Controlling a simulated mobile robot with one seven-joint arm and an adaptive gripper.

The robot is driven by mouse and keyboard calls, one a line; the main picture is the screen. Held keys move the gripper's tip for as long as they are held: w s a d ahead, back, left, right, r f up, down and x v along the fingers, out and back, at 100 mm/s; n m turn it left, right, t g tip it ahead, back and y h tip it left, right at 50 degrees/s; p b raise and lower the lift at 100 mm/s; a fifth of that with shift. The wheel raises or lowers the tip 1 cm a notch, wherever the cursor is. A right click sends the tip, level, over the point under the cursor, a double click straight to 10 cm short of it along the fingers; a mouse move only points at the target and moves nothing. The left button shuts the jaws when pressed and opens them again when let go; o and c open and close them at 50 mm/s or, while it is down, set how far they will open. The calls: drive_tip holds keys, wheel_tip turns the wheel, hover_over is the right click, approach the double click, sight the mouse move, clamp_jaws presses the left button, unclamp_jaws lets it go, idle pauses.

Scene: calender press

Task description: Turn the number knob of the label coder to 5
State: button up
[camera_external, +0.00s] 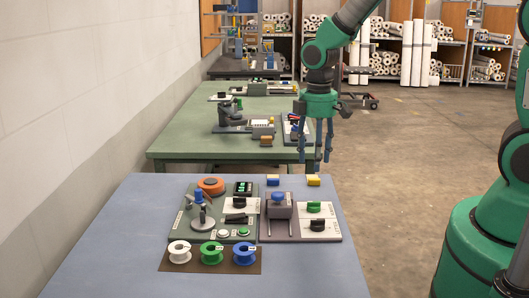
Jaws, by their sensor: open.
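A grey device (271,238) with a blue-handled press head (278,197) sits at the right of the near blue-grey table. On its right side are a green knob (314,207) and a black knob (318,225) on white plates. A dark green panel (186,243) beside it on the left carries another black knob (239,202) on a white plate. The labels are too small to read, so I cannot tell which knob is the number knob or its setting. My gripper (316,160) is open, fingers down and empty, above and behind the knobs, apart from them.
The left panel also holds an orange reel (211,186), a small display (243,188) and a lever tool (203,215). White, green and blue spools (211,253) stand in front on a brown mat. The table's right front is clear.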

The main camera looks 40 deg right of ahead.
sight(314, 205)
wheel_tip(314, 205, down, 14)
drive_tip(key=shift+r+b, duration=0.1)
drive_tip(key=shift+b, duration=1)
drive_tip(key=c, duration=1.1)
